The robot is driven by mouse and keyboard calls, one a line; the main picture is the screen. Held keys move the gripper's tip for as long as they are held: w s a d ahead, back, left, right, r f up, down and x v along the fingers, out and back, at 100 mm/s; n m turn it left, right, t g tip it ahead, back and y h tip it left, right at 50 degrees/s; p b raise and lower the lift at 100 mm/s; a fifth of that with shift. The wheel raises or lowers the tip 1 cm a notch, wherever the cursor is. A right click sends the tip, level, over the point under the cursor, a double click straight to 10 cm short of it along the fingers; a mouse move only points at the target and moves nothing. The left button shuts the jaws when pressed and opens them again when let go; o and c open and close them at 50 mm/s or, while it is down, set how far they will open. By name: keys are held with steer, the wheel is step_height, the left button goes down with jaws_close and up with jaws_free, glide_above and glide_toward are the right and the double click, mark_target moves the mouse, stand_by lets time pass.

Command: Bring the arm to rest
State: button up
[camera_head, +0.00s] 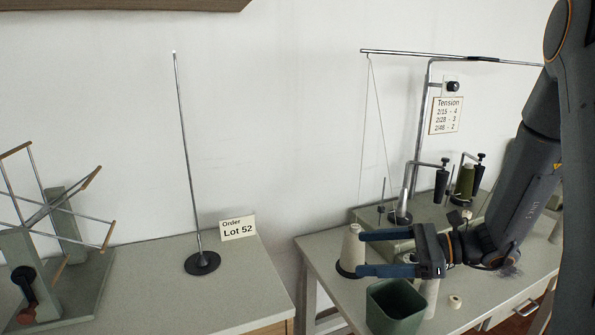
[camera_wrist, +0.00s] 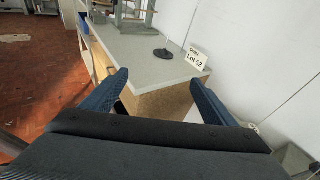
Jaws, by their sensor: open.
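My gripper (camera_head: 362,253) is at the right in the head view, held out level toward the left above the right-hand table. Its two blue fingers are apart, with nothing held between them. A white cone of yarn (camera_head: 352,247) shows behind the fingers; I cannot tell whether they touch it. In the wrist view my gripper (camera_wrist: 158,95) also shows its fingers spread, facing the left table (camera_wrist: 150,68). My arm reaches down from the upper right of the head view.
A green bin (camera_head: 396,308) stands below my gripper. A winding machine with a tension sign (camera_head: 446,116) is behind it. The left table carries a thin rod on a black base (camera_head: 202,263), a Lot 52 card (camera_head: 237,228) and a skein reel (camera_head: 48,212). A gap separates the tables.

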steer(key=s+a+f+n+g+h+b, duration=0.4)
steer(key=s+f+n+g+h+b, duration=0.3)
steer(key=s+f+n, duration=0.45)
steer(key=s+d+f+n+t+h+b, duration=0.2)
steer(key=d+f+n+h+b, duration=0.4)
steer(key=f+n+h, duration=0.1)
steer(key=shift+s+d+n+t+h, duration=0.15)
steer(key=shift+d+n+t+h, duration=0.2)
steer(key=shift+n, duration=0.5)
